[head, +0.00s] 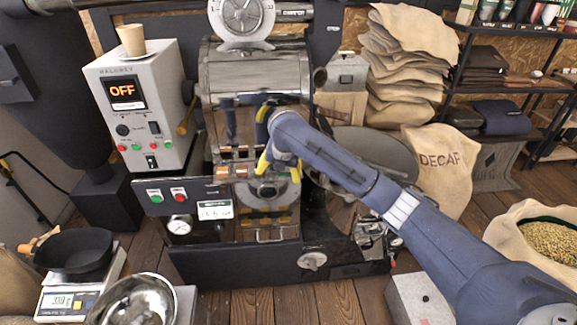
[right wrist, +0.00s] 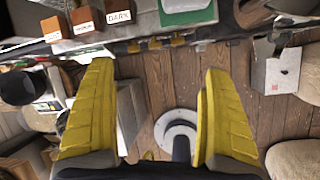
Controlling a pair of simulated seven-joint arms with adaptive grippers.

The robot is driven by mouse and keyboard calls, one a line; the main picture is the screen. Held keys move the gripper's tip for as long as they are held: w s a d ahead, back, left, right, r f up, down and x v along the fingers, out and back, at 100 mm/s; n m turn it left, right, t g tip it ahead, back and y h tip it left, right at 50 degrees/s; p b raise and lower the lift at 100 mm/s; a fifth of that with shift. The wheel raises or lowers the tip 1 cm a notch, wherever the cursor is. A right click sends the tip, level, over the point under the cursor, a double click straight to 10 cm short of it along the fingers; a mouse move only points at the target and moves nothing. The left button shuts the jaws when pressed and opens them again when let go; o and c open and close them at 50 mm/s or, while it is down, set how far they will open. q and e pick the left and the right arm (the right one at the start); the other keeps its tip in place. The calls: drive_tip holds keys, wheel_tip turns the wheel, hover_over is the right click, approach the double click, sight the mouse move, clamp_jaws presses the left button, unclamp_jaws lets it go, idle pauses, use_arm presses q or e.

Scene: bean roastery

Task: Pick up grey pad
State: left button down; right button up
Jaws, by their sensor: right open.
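My right gripper (head: 280,168) is in front of the roaster's (head: 255,72) face in the head view, fingers spread. In the right wrist view the two yellow fingers (right wrist: 158,118) stand wide apart with nothing gripped between them. I cannot make out the grey pad for certain in either view. My gripper and arm hide part of the roaster front in the head view. My left gripper is not in view.
Wooden blocks with labels, one reading DARK (right wrist: 118,17), line the ledge beyond the fingers. A control box (head: 140,105) with a cup stands left. A scale with a black pan (head: 75,255) and a steel bowl (head: 135,300) are front left. A bean sack (head: 535,235) is at right.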

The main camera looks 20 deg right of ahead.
drive_tip(key=w+d+r+n+h, duration=0.1)
drive_tip(key=w+d+r+n, duration=0.3)
drive_tip(key=r, duration=0.6)
drive_tip(key=shift+m+g, duration=0.3)
drive_tip(key=shift+m, duration=0.3)
drive_tip(key=x, duration=1.7)
drive_tip(key=shift+d+f, duration=0.15)
drive_tip(key=shift+d, duration=0.25)
drive_tip(key=c, duration=1.1)
drive_tip(key=shift+c, duration=0.2)
wheel_tip(320, 180, up, 20)
